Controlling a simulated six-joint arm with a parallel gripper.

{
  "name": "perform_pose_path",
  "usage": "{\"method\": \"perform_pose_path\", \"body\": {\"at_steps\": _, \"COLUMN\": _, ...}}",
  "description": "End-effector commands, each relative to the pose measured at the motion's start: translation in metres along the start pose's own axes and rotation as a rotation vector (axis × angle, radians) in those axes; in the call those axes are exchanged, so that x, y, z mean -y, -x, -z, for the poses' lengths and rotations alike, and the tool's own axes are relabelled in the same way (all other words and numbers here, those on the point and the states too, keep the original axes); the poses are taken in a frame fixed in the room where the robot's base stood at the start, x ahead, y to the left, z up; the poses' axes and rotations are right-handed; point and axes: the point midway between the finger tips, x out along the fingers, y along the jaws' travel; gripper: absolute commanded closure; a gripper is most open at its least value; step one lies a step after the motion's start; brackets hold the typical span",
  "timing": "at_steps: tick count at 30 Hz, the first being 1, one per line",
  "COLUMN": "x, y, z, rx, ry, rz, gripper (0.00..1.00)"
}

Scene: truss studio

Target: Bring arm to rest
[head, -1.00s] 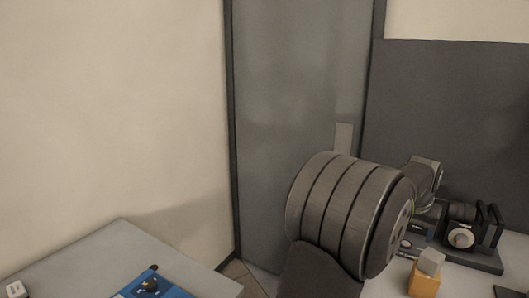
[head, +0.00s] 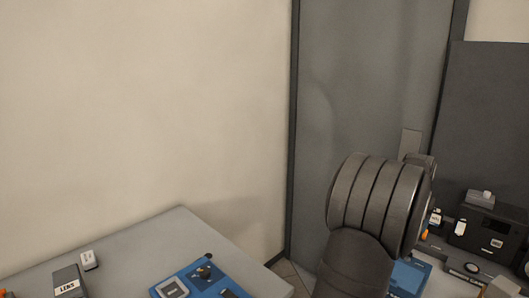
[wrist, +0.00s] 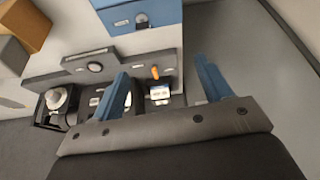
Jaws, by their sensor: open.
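My gripper (wrist: 161,70) shows in the wrist view with its two blue fingers spread wide apart. Nothing is between the fingertips that I can see being held. In the head view, a large dark ribbed joint of my arm stands at the right, in front of the door, and the gripper itself is not visible there. In the wrist view the fingers point toward a bench surface with a grey panel (wrist: 100,68) and a blue box (wrist: 138,17) beyond them.
A grey table (head: 120,245) at the lower left bears a blue tray (head: 180,275), a dark LENS box (head: 67,283) and a small white block (head: 89,260). On the right bench are a black device (head: 492,232) and a blue box (head: 411,275). A grey door (head: 350,70) stands behind my arm.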

Motion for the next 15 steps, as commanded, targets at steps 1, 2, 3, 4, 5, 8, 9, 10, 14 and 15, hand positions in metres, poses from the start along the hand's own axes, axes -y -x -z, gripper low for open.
{"method": "perform_pose_path", "body": {"at_steps": 1, "x": 0.012, "y": -0.001, "z": 0.001, "rx": 0.0, "ry": 0.014, "rz": 0.006, "gripper": 0.29}}
{"method": "perform_pose_path", "body": {"at_steps": 2, "x": 0.018, "y": -0.002, "z": 0.002, "rx": 0.0, "ry": 0.021, "rz": 0.009, "gripper": 0.29}}
{"method": "perform_pose_path", "body": {"at_steps": 3, "x": 0.025, "y": -0.003, "z": 0.002, "rx": 0.0, "ry": 0.031, "rz": 0.012, "gripper": 0.29}}
{"method": "perform_pose_path", "body": {"at_steps": 4, "x": 0.032, "y": -0.003, "z": 0.003, "rx": 0.0, "ry": 0.038, "rz": 0.015, "gripper": 0.29}}
{"method": "perform_pose_path", "body": {"at_steps": 5, "x": 0.038, "y": -0.004, "z": 0.003, "rx": 0.0, "ry": 0.045, "rz": 0.018, "gripper": 0.29}}
{"method": "perform_pose_path", "body": {"at_steps": 8, "x": 0.058, "y": -0.005, "z": 0.003, "rx": 0.0, "ry": 0.069, "rz": 0.028, "gripper": 0.29}}
{"method": "perform_pose_path", "body": {"at_steps": 9, "x": 0.065, "y": -0.006, "z": 0.004, "rx": 0.0, "ry": 0.077, "rz": 0.032, "gripper": 0.29}}
{"method": "perform_pose_path", "body": {"at_steps": 10, "x": 0.071, "y": -0.007, "z": 0.004, "rx": 0.0, "ry": 0.084, "rz": 0.034, "gripper": 0.29}}
{"method": "perform_pose_path", "body": {"at_steps": 14, "x": 0.098, "y": -0.008, "z": 0.003, "rx": 0.0, "ry": 0.114, "rz": 0.047, "gripper": 0.29}}
{"method": "perform_pose_path", "body": {"at_steps": 15, "x": 0.105, "y": -0.009, "z": 0.003, "rx": 0.001, "ry": 0.123, "rz": 0.051, "gripper": 0.29}}
